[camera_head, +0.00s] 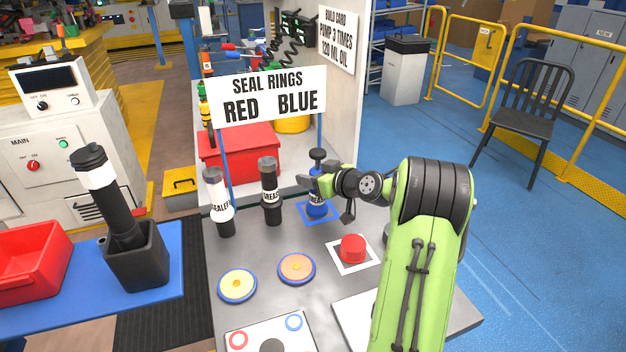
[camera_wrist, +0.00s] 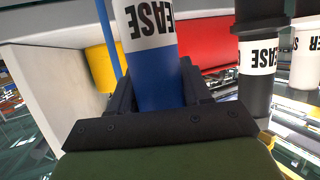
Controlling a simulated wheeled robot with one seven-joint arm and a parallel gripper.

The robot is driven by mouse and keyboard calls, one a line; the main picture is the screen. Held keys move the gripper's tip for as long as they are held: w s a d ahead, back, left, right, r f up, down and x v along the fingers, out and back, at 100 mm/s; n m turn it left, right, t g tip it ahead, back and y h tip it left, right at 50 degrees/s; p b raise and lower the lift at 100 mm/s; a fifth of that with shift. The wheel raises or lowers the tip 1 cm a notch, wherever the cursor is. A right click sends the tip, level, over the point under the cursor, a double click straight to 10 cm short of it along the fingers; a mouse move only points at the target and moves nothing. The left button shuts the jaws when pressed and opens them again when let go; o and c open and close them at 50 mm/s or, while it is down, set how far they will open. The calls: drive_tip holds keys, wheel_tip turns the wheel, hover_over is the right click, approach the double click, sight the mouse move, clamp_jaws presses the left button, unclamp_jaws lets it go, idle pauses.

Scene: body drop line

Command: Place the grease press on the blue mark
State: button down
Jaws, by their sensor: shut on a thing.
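My gripper (camera_head: 318,184) is shut on a blue grease press with a white label (camera_head: 317,207) and a black top. The press looks upright, and its lower end is over the blue mark (camera_head: 333,215) at the back of the grey table. I cannot tell whether its base touches the mark. In the wrist view the blue press (camera_wrist: 158,80) sits between the jaws (camera_wrist: 160,92), and its base is hidden behind the gripper. A second, black grease press (camera_head: 271,196) stands apart to the left; it also shows in the wrist view (camera_wrist: 258,60).
A white and black sealer tube (camera_head: 218,205) stands further left. A red button (camera_head: 352,248), a yellow disc (camera_head: 238,286) and an orange disc (camera_head: 296,268) lie in front. A sign (camera_head: 268,96) on blue posts and a red box (camera_head: 240,148) are behind.

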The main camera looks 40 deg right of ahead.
drive_tip(key=c, duration=0.9)
unclamp_jaws()
drive_tip(key=shift+f, duration=0.1)
drive_tip(key=shift+c, duration=0.2)
drive_tip(key=o, duration=0.5)
drive_tip(key=shift+c, duration=0.2)
